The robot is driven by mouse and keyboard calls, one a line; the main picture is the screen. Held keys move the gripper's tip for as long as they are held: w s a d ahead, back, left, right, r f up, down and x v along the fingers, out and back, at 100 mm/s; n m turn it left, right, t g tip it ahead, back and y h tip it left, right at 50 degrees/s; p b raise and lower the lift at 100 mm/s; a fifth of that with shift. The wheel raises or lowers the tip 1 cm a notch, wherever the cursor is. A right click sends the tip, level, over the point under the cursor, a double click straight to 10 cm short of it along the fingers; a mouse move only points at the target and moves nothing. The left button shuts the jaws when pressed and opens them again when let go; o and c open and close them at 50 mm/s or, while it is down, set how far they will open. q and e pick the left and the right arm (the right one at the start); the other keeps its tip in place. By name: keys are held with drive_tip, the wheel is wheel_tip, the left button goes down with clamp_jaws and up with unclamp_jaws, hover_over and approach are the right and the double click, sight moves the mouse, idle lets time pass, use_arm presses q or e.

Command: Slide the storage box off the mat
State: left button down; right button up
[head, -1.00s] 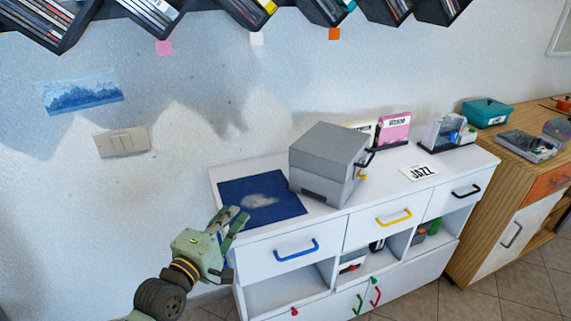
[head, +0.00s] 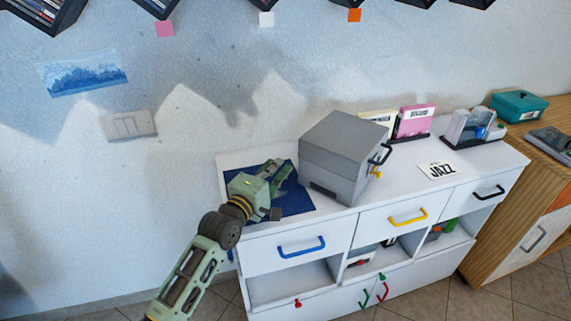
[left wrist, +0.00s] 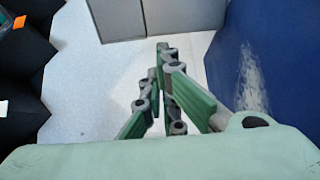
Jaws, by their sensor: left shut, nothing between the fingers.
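The storage box (head: 335,160) is a grey box with a black handle and a yellow part on its right side. It stands upright on the white cabinet at the right edge of the dark blue mat (head: 298,204); I cannot tell how much of it overlaps the mat. My left gripper (head: 281,172) is over the mat, left of the box, and hides part of the mat. In the left wrist view, the shut, empty fingers (left wrist: 163,60) point toward the box (left wrist: 165,15) with a gap between, and the mat (left wrist: 236,60) is at the right. My right gripper is not in view.
The white cabinet (head: 405,185) has several drawers with coloured handles. The wall is close behind. A wooden cabinet (head: 515,185) stands at the right.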

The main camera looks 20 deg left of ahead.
sight(299, 160)
use_arm(q)
drive_tip(key=shift+w+d+r, duration=0.1)
drive_tip(key=shift+w+d, duration=0.15)
drive_tip(key=shift+d, duration=0.25)
drive_tip(key=shift+w+d+r, duration=0.1)
drive_tip(key=shift+w+d, duration=0.1)
drive_tip(key=shift+d, duration=0.25)
drive_tip(key=shift+w+d+f, duration=0.15)
drive_tip(key=shift+w+d, duration=0.05)
drive_tip(key=shift+d, duration=0.05)
drive_tip(key=shift+w+d+p, duration=0.2)
drive_tip(key=shift+w+d, duration=0.25)
drive_tip(key=shift+d, duration=0.15)
drive_tip(key=shift+w+d+p, duration=0.15)
drive_tip(key=shift+w+d, duration=0.25)
drive_tip(key=shift+d, duration=0.3)
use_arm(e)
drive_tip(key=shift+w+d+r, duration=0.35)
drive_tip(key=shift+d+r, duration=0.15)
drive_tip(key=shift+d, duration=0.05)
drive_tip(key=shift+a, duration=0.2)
